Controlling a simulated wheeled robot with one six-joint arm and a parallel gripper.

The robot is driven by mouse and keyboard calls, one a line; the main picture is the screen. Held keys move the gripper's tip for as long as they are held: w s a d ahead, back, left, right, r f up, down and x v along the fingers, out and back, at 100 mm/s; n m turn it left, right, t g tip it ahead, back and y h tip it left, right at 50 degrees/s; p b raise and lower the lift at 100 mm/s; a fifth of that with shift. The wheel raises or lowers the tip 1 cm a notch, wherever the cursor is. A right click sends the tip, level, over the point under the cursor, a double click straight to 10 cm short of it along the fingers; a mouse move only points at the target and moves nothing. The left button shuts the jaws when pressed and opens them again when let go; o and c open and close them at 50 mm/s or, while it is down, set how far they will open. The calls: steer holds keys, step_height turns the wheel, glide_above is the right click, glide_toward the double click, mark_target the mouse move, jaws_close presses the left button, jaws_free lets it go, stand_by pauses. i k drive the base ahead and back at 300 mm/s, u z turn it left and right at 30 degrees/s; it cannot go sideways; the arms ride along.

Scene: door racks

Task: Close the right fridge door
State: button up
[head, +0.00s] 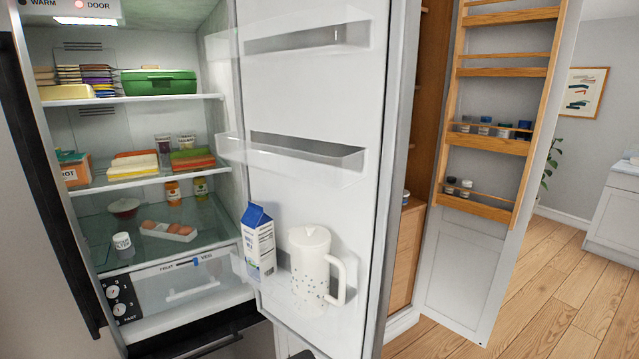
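The right fridge door (308,190) stands open in the head view, swung out to the right of the fridge interior (150,200), with its inner face and shelves toward me. Its lowest shelf holds a blue and white milk carton (259,243) and a white speckled pitcher (310,268), both upright. The two upper door shelves look empty. The fridge's lit inside shows fully, with food on several shelves.
Right of the fridge, a tall pantry door (484,170) with wooden racks of jars stands open beside a wooden cabinet (408,240). Wooden floor (550,285) is clear at the right. A white counter unit (612,215) stands at the far right.

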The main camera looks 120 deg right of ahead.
mark_target(325, 90)
steer(key=k, duration=2.9)
steer(key=z, duration=1.4)
steer(key=k, duration=0.45)
steer(key=z, duration=0.6)
steer(key=i, duration=0.5)
steer(key=u, duration=1.25)
